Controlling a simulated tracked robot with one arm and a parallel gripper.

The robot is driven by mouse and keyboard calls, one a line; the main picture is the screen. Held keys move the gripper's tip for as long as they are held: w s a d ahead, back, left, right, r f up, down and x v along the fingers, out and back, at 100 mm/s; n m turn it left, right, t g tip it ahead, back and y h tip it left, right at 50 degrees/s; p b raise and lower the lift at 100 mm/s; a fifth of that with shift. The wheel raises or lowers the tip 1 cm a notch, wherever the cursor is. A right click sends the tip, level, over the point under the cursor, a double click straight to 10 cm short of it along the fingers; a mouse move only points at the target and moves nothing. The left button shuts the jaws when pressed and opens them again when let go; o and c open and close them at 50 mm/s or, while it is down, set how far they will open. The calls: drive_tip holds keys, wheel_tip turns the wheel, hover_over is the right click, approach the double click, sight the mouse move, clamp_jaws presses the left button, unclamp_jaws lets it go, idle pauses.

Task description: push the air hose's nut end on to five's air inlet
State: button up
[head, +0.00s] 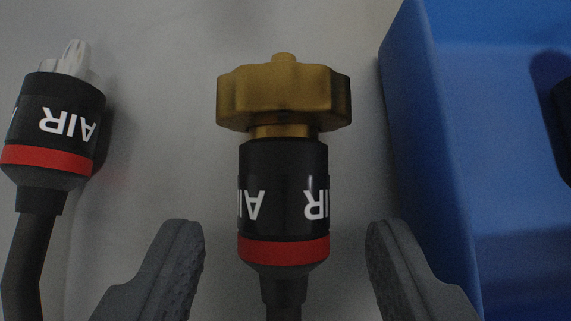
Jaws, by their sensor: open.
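The air hose's nut end (284,195) lies in the middle of the head view. It has a brass nut (284,97) at the top, a black sleeve marked AIR and a red band. Its nut points away from me, and its hose runs down out of the picture. My gripper (285,240) is open, with one grey finger on each side of the lower sleeve and a gap on both sides. Five's air inlet is not in view.
A second AIR hose end (52,125) with a pale plug tip lies at the left. A blue bin (425,150) stands close on the right, its wall near my right finger. A dark object (560,105) is partly seen inside it. The pale surface (165,120) between the hose ends is clear.

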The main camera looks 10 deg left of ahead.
drive_tip(key=shift+x, duration=0.8)
clamp_jaws()
idle(0.4)
drive_tip(key=shift+r, duration=0.15)
idle(0.5)
drive_tip(key=shift+r+p, duration=0.75)
drive_tip(key=shift+r, duration=0.65)
